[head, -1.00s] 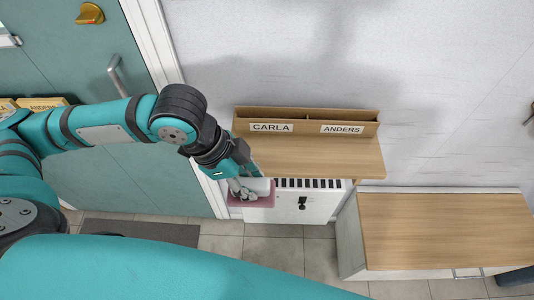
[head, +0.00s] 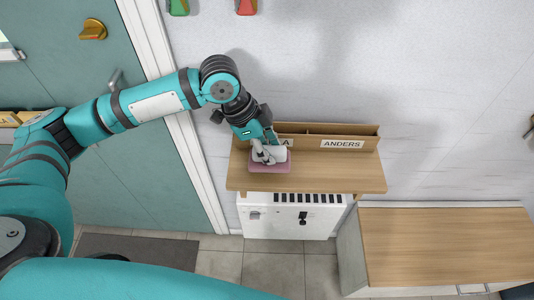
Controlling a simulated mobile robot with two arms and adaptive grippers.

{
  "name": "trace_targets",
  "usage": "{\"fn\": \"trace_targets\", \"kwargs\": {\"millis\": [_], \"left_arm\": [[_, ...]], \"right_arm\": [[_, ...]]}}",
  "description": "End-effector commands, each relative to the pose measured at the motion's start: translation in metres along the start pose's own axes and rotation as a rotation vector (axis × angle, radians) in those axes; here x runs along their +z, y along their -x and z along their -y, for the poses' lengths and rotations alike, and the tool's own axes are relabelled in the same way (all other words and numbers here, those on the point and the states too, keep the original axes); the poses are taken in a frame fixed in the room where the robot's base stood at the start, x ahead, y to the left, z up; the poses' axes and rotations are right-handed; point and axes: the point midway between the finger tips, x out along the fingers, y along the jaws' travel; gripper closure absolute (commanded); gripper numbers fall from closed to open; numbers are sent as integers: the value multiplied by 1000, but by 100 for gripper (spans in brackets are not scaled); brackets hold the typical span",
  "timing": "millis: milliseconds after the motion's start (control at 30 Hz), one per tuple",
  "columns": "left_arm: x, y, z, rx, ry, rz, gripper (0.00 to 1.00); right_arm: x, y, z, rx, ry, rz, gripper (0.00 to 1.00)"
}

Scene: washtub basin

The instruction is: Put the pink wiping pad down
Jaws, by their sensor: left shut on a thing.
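The pink wiping pad (head: 270,168) has a pale upper part that my left gripper (head: 268,152) is shut on. In the head view the pad shows over the left part of a wooden wall shelf (head: 335,178). Whether it touches the shelf board or hovers just above it, I cannot tell. The gripper and pad partly cover the left label on the shelf's back box. My right gripper is not in view.
The shelf's back box carries an "ANDERS" label (head: 342,144). A white unit (head: 290,222) with dark slots is below the shelf. A wooden-topped cabinet (head: 440,240) stands at right. The shelf's right half is clear. A teal door (head: 130,190) is at left.

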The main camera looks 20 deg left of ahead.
Motion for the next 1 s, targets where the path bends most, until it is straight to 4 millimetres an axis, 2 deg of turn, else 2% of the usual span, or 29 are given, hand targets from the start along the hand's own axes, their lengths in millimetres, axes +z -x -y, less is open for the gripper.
{"fn": "trace_targets", "kwargs": {"millis": [33, 100, 367, 400, 567, 867, 1000], "left_arm": [[4, -5, -5, 15, 4, 9, 100], [8, -14, -5, 12, 2, 8, 100], [12, -24, -5, 9, -1, 7, 100], [13, -25, -6, 9, -1, 8, 68], [13, -24, -5, 9, -1, 7, 47], [13, -25, -5, 8, -1, 7, 46], [15, -31, -5, 7, -2, 6, 46]], "right_arm": [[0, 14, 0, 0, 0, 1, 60], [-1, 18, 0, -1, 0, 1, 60], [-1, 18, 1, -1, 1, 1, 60], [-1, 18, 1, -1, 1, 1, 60], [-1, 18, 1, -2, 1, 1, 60], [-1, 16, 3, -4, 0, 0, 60], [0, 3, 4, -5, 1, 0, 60]]}}
